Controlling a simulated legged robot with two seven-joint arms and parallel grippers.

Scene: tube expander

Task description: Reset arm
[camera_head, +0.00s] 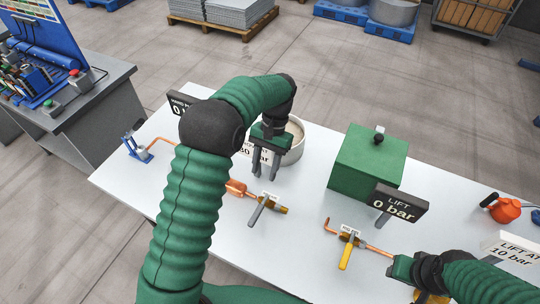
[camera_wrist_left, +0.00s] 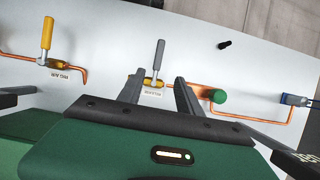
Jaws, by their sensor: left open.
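My left gripper (camera_head: 264,164) hangs over the white table with its two dark fingers pointing down, apart and empty. In the head view it is in front of a pale round pot and above the grey-handled valve (camera_head: 264,208). In the left wrist view its fingers (camera_wrist_left: 160,88) flank the same grey-handled valve (camera_wrist_left: 157,68), with no visible contact. My right gripper (camera_head: 398,268) is at the lower right, near the copper pipe's end; its fingers do not show clearly. The yellow-handled valve (camera_head: 347,252) stands left of it and also shows in the left wrist view (camera_wrist_left: 46,40).
A green box (camera_head: 368,162) and a "LIFT 0 bar" sign (camera_head: 399,203) stand on the table (camera_head: 310,190). The pot (camera_head: 292,150) is behind my left gripper. An orange object (camera_head: 505,210) is at far right. A blue clamp (camera_head: 136,148) sits at the left end.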

